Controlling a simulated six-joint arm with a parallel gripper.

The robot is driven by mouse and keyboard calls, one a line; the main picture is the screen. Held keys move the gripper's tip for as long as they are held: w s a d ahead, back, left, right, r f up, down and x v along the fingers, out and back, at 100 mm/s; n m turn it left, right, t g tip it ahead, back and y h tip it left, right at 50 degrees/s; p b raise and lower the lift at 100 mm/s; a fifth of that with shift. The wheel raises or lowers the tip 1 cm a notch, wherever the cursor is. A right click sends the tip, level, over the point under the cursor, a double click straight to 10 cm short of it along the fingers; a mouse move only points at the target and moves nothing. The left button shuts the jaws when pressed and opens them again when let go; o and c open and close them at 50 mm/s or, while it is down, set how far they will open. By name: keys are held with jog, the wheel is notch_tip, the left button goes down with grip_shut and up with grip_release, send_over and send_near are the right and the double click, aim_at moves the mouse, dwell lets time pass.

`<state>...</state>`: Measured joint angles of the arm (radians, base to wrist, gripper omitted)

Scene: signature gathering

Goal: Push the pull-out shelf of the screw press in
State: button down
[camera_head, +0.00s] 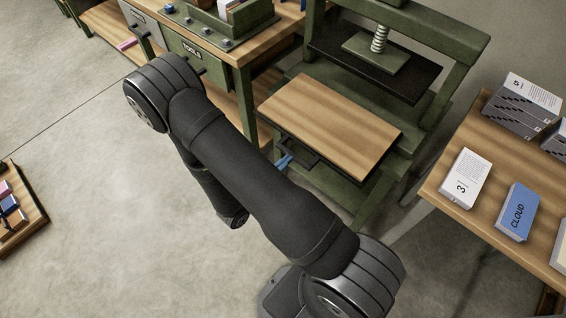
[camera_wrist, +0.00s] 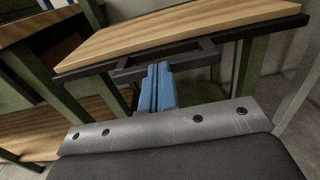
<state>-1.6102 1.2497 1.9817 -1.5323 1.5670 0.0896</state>
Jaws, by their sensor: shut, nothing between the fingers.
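The pull-out shelf (camera_head: 332,125), a wooden board on a dark tray, sticks out toward me from the green screw press (camera_head: 420,100). It also shows in the wrist view (camera_wrist: 180,33), with a dark handle bar (camera_wrist: 208,48) at its front edge. My gripper (camera_head: 284,161) is shut and empty, its blue fingers pointing at the handle. In the wrist view the blue fingertips (camera_wrist: 160,70) are at the handle bar; I cannot tell whether they touch it.
A workbench with a drawer cabinet (camera_head: 195,62) stands to the left of the press. A wooden table (camera_head: 440,190) on the right holds paper stacks (camera_head: 463,178) and a blue block marked CLOUD (camera_head: 517,212). A low wooden tray (camera_head: 30,222) lies far left. The floor in front is clear.

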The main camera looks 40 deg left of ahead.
aim_at(304, 143)
jog(key=w, duration=2.2)
jog(key=shift+w, duration=0.25)
jog(key=shift+w+r, duration=0.1)
jog(key=shift+w, duration=0.7)
jog(key=s, duration=1.4)
jog(key=shift+s, duration=0.3)
jog(key=w, duration=1.4)
